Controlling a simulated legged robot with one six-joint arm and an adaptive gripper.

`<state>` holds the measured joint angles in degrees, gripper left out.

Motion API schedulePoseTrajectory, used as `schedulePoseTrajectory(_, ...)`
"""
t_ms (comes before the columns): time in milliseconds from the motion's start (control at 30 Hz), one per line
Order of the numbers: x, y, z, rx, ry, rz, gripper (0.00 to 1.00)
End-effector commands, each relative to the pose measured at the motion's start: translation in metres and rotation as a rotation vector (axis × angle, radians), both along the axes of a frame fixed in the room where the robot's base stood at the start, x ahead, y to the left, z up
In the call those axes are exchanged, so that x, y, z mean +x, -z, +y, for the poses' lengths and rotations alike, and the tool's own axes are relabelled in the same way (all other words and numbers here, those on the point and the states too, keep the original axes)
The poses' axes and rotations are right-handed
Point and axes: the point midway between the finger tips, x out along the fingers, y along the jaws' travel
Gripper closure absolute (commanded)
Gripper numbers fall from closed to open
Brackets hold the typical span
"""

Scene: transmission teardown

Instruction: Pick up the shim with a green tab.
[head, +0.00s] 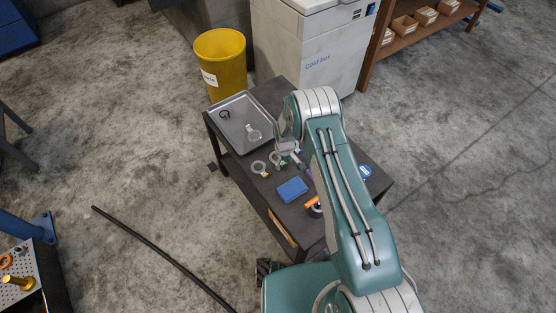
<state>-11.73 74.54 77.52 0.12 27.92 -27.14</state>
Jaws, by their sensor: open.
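My gripper (289,160) is open and hangs low over the middle of the dark workbench (238,170), with its fingers pointing down. A pale ring-shaped shim (259,167) lies on the bench just left of the gripper, with a small yellowish tab. Another small ring-like part (275,158) lies right beside the fingers and is partly hidden by them. At this size I cannot tell for sure which shim has the green tab. I cannot see anything held between the fingers.
A metal tray (218,123) at the bench's back left holds a dark ring (225,115) and a pale tabbed part (253,133). A blue block (292,189) and an orange item (312,202) lie in front. A yellow bin (222,62) and cold box (310,50) stand behind.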

Motion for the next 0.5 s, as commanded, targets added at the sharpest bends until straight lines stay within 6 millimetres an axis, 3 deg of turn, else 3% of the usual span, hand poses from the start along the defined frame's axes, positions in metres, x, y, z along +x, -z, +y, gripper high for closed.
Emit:
schedulePoseTrajectory(267,0.0001,0.0063,-0.0002,-0.001,0.001,-0.001,0.31)
schedulePoseTrajectory(300,0.0001,0.0063,0.0001,-0.001,0.001,-0.001,0.36)
schedulePoseTrajectory(433,0.0001,0.0063,0.0003,-0.001,0.001,-0.001,0.94)
schedulePoseTrajectory(467,0.0002,0.0063,0.0004,-0.001,0.001,-0.001,1.0)
schedulePoseTrajectory(500,0.0001,0.0063,0.0003,-0.001,0.001,-0.001,1.0)
